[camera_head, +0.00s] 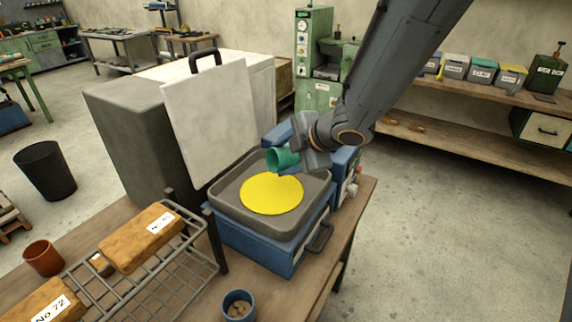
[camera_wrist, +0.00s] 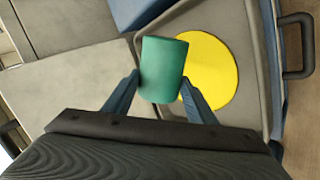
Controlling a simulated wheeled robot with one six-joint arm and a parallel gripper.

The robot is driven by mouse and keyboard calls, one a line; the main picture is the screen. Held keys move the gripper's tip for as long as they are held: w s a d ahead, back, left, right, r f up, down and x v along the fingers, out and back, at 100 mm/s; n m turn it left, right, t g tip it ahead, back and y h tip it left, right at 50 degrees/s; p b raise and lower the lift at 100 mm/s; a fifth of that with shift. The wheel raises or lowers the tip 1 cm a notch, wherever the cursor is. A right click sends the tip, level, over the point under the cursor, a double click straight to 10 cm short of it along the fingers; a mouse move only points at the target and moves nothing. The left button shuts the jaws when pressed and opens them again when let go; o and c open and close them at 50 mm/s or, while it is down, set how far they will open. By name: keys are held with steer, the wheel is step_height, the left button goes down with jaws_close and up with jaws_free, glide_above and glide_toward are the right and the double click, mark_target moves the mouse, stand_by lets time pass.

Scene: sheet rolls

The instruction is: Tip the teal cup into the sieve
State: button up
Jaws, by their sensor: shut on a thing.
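My gripper (camera_wrist: 161,88) is shut on the teal cup (camera_head: 281,158), one finger on each side of it. The cup also shows in the wrist view (camera_wrist: 163,58). It is tilted well over, its mouth facing left in the head view, above a flat round yellow patch (camera_head: 271,195). The inside of the cup is mostly hidden, and I see nothing falling from it. The yellow patch lies in a square grey tray (camera_head: 226,200) on a blue machine (camera_head: 262,246). This tray looks like the sieve, but no mesh can be made out.
A pale upright panel (camera_head: 210,120) with a black handle stands behind the tray. A wire rack (camera_head: 185,262) with labelled brown blocks (camera_head: 142,241) is at front left. A brown cup (camera_head: 43,258) and a blue cup (camera_head: 238,304) with brown pieces stand on the bench.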

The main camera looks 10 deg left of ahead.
steer(key=shift+s+a+f+n+t+h+b, duration=0.1)
steer(key=shift+s+a+n+t+h+b, duration=0.3)
steer(key=shift+b, duration=2.25)
steer(key=shift+s+a+f+n+t+h+b, duration=0.1)
steer(key=shift+a+n+t+h+b, duration=0.3)
steer(key=shift+b, duration=2.2)
steer(key=shift+s+a+n+t+h+b, duration=0.2)
steer(key=shift+n+t+h+b, duration=0.35)
steer(key=shift+b, duration=2.1)
steer(key=shift+s+a+t+h+b, duration=0.15)
steer(key=shift+t+h+b, duration=0.3)
steer(key=shift+b, duration=0.7)
steer(key=shift+r+b, duration=0.15)
steer(key=shift+b, duration=0.15)
steer(key=shift+d+r+g+p, duration=0.2)
steer(key=shift+d+g+p, duration=0.15)
steer(key=shift+p, duration=1.4)
steer(key=m+g+y+p, duration=0.1)
steer(key=p, duration=0.4)
steer(key=w+d+y+p, duration=0.1)
steer(key=p, duration=0.4)
steer(key=shift+f+m+g, duration=0.1)
steer(key=shift+m+g, duration=0.25)
